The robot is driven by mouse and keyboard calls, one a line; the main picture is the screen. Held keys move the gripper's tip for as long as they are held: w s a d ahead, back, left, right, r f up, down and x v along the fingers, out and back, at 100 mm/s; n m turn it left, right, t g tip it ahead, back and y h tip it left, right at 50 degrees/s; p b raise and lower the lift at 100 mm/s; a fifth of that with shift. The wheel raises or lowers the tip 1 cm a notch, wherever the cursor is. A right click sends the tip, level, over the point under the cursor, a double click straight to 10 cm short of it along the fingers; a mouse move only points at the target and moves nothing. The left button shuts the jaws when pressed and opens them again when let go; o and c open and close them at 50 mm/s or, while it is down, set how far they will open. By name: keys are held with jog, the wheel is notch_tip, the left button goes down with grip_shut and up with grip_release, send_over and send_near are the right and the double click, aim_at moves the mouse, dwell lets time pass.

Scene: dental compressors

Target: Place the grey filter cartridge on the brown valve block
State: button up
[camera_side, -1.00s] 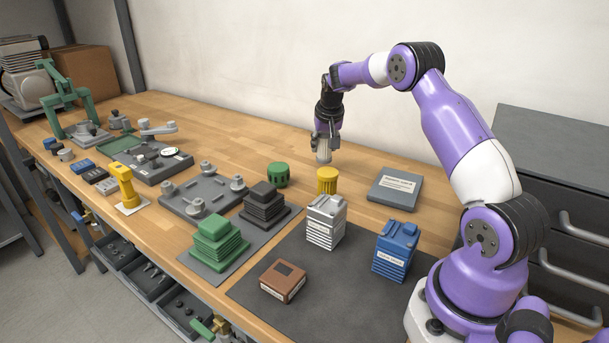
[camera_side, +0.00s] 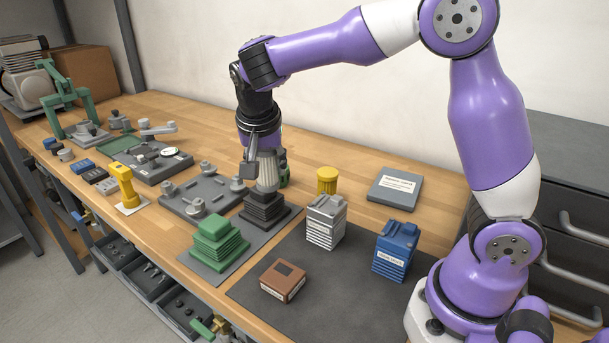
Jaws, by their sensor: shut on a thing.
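My gripper (camera_side: 262,160) is shut on the grey filter cartridge (camera_side: 267,174), a ribbed cylinder pointing down. It appears just above the black stepped block (camera_side: 264,208); I cannot tell whether they touch. The brown valve block (camera_side: 283,281) lies on the dark mat at the front, well in front of and below my gripper in the picture. Its top is bare with a dark patch.
A green stepped block (camera_side: 215,240) stands front left of the black one. White (camera_side: 325,220) and blue (camera_side: 395,250) blocks stand beside the brown one. A yellow ribbed cartridge (camera_side: 327,180) is behind; a green one is mostly hidden by my gripper. The mat's front right (camera_side: 345,300) is clear.

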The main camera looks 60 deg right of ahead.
jog(key=m, duration=0.2)
send_over(285, 265)
jog(key=a, duration=0.2)
jog(key=shift+g, duration=0.4)
jog(key=f, duration=0.5)
jog(key=s+f, duration=0.1)
jog(key=f, duration=0.1)
jog(key=shift+f, duration=0.35)
jog(key=shift+f, duration=0.15)
jog(key=o, duration=1.2)
